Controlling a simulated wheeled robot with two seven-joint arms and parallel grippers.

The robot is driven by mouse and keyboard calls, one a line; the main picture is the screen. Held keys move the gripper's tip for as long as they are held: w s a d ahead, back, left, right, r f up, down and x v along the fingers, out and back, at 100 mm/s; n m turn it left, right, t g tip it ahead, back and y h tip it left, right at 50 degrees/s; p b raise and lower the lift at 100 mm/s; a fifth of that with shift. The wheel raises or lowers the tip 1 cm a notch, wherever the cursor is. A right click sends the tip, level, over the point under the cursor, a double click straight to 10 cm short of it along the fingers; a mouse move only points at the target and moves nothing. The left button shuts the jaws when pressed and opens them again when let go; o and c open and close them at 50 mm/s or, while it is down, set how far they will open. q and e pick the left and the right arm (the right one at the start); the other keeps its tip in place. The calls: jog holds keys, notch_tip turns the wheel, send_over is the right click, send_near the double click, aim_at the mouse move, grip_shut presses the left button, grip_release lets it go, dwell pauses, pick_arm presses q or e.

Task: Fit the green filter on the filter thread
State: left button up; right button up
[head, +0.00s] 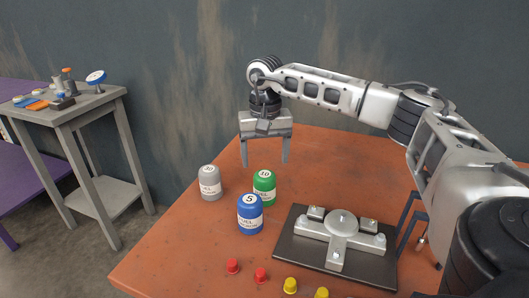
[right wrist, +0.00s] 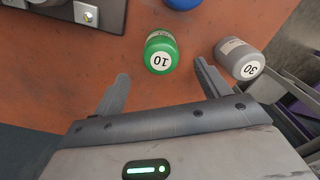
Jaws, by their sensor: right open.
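The green filter (head: 264,187), marked 10, stands upright on the orange-brown table, behind the blue filter. It also shows in the right wrist view (right wrist: 161,53), beyond my open fingertips and roughly between them. My right gripper (head: 265,164) is open and empty, pointing down above and behind the green filter; its fingers also show in the right wrist view (right wrist: 160,70). A filter mount (head: 341,236), a grey metal casting on a dark plate, lies right of the filters. I cannot clearly make out the filter thread on it. My left gripper is not in view.
A grey filter (head: 210,183) marked 30 and a blue filter (head: 250,214) marked 5 stand close to the green one. Red caps (head: 233,266) and yellow caps (head: 290,285) lie along the front. A grey side table (head: 66,108) with small items stands at left.

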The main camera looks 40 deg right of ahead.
aim_at(265, 174)
notch_tip(265, 174, down, 2)
jog(key=shift+f+b, duration=0.1)
jog(key=shift+b, duration=0.65)
jog(key=shift+f+b, duration=0.35)
jog(key=shift+f, duration=0.45)
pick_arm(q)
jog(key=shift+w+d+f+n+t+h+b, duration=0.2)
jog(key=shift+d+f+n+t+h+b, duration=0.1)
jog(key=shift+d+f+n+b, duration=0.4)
pick_arm(e)
jog(key=shift+f, duration=1.5)
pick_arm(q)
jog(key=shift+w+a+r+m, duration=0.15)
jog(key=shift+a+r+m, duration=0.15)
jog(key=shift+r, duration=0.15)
pick_arm(e)
jog(key=c, duration=1.4)
jog(key=shift+r, duration=0.15)
notch_tip(265, 174, up, 5)
jog(key=p, duration=0.4)
jog(key=shift+p, duration=0.3)
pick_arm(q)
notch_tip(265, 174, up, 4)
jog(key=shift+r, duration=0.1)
